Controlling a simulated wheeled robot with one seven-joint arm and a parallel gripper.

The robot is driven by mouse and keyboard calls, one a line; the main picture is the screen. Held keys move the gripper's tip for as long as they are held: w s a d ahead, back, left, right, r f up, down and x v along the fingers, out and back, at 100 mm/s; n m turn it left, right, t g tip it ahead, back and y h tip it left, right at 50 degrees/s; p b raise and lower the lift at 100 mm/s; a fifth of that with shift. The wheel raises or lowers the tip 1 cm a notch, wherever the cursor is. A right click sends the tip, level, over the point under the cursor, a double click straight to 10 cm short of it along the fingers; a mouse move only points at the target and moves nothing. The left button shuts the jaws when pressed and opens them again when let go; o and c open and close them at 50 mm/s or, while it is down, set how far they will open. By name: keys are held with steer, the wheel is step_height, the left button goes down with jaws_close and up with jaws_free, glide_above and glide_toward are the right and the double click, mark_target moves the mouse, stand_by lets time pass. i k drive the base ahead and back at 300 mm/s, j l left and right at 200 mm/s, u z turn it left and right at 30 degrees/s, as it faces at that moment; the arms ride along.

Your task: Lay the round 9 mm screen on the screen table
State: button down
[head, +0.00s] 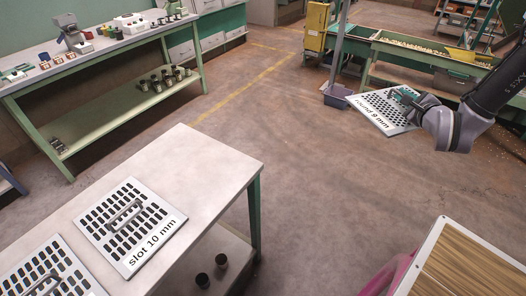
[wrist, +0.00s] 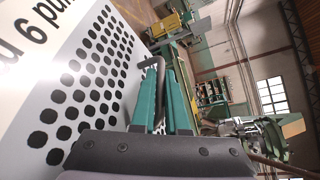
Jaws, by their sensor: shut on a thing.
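The round 9 mm screen (head: 376,110) is a pale square plate with round black holes and its name printed along one edge. It hangs in the air over the floor at the right in the head view, tilted. In the wrist view the screen (wrist: 85,85) fills the left side, its print upside down. My gripper (head: 404,94) is shut on the screen's handle; its green fingers (wrist: 163,95) show in the wrist view. The screen table (head: 200,160) stands at lower left, well apart from my gripper. The slot 10 mm screen (head: 130,225) lies flat on it.
Another slotted screen (head: 48,272) lies at the table's front left. The table's back and right part is bare. A long bench (head: 110,45) with small items stands behind. Green machinery (head: 430,60) with a yellow box (head: 315,27) is at the back right. Open floor lies between.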

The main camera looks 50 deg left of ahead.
mark_target(192, 167)
steer(key=u, duration=1.9)
steer(key=i+l+u, duration=0.2)
steer(key=u, duration=0.2)
steer(key=i+l+u, duration=0.2)
steer(key=u, duration=0.2)
steer(key=i+l+u, duration=0.15)
steer(key=l+u, duration=0.2)
steer(key=l, duration=0.25)
steer(key=i+l, duration=0.15)
steer(key=l, duration=0.1)
